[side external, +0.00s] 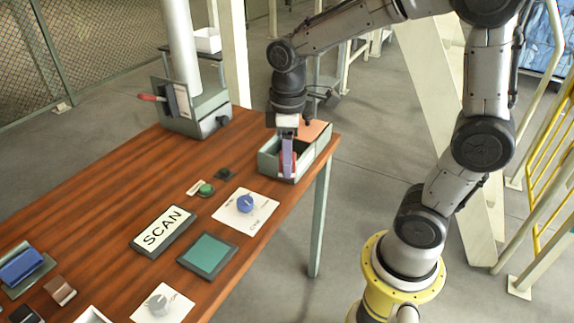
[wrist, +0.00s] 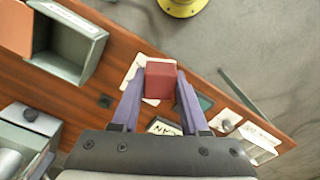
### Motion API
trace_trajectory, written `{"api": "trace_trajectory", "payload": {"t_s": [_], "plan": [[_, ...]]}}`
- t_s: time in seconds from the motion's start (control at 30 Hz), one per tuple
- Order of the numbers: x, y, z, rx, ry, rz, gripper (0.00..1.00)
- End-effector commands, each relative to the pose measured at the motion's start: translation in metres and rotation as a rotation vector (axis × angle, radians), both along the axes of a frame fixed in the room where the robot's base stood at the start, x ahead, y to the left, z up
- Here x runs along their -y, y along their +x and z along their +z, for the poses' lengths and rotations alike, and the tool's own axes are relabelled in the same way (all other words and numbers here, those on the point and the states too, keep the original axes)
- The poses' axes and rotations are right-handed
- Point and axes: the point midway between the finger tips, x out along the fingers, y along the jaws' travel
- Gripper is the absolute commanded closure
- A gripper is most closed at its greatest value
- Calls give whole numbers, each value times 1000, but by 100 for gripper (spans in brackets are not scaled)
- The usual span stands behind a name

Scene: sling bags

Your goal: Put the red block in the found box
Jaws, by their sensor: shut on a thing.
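The red block (wrist: 161,80) is between the two purple fingertips of my gripper (wrist: 160,86) in the wrist view. In the side view my gripper (side external: 287,158) points down at the grey-green box, and a little red shows beside its finger. The box (side external: 268,164) stands at the table's right corner. In the wrist view the open box (wrist: 92,55) is at the upper left, apart from the block in the picture, with an unreadable label on its wall. The block's height relative to the box rim is hard to tell.
An orange-topped section (side external: 314,131) adjoins the box. On the wooden table (side external: 110,190) lie a SCAN sign (side external: 163,231), a green panel (side external: 208,255), a blue knob on a white card (side external: 246,203) and a green button (side external: 206,189). A grey device with a red lever (side external: 192,108) stands behind.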

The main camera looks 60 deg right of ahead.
Motion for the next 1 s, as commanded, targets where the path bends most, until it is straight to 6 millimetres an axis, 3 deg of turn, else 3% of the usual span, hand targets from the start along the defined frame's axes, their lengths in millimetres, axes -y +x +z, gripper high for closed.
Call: {"api": "trace_trajectory", "payload": {"t_s": [0.1, 0.3, 0.57, 0.67, 1.0], "plan": [[39, -3, -1, -1, 1, -186, 100], [87, -16, -2, -4, 1, -378, 100], [114, -25, -3, -6, 2, -476, 100], [120, -17, -8, -8, 2, -481, 100], [152, 48, -41, -9, 3, -478, 100]]}}
